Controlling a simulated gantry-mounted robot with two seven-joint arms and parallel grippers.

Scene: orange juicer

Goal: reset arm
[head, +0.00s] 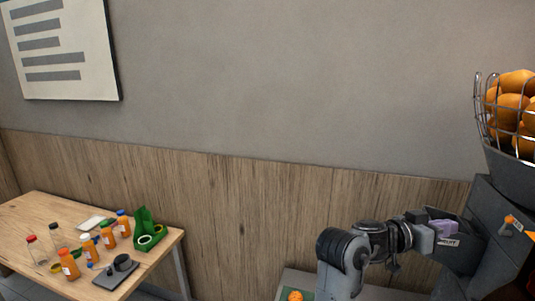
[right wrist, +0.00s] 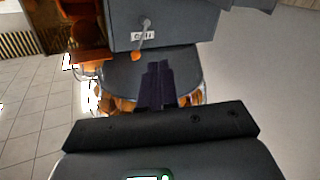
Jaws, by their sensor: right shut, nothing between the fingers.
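My right gripper (head: 443,229) is in front of the dark juicer (head: 482,195) at the right of the head view. Its purple-grey fingers are shut with nothing between them. In the right wrist view the shut fingers (right wrist: 157,68) point toward the juicer body (right wrist: 165,25), which appears upside down. A small label and an orange-tipped lever or tap show on it. I cannot tell whether the fingers touch the juicer. My left gripper is in neither view.
A wire basket of oranges (head: 513,108) tops the juicer. One orange (head: 295,295) lies low beside my right arm. A wooden table (head: 30,211) at the left holds juice bottles (head: 69,264), a green holder (head: 148,235) and a dark tray. Open floor (right wrist: 35,110) shows in the right wrist view.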

